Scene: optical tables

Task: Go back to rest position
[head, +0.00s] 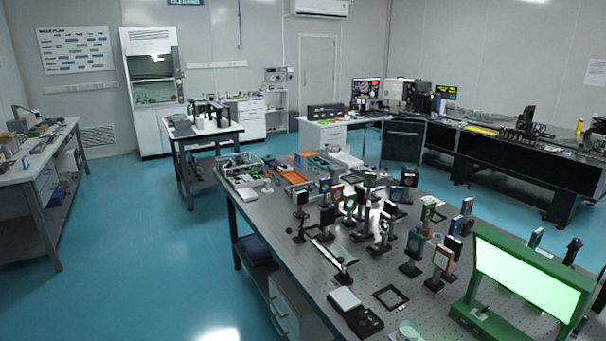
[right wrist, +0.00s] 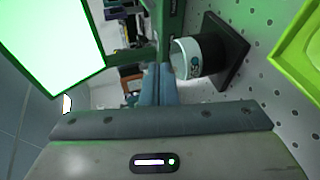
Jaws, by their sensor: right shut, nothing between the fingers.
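My right gripper (right wrist: 158,72) shows in the right wrist view, with its two blue-grey fingers pressed together and nothing between them. Its body fills the bottom of that view. Neither arm shows in the head view, and my left gripper is not in view.
A green-framed lit panel (head: 528,277) stands at the right of the optical table (head: 300,275); it also shows in the right wrist view (right wrist: 50,40). Several optic mounts crowd the table's middle. A yellow-green tray (right wrist: 287,62) is at right. The blue floor (head: 150,260) at left is clear.

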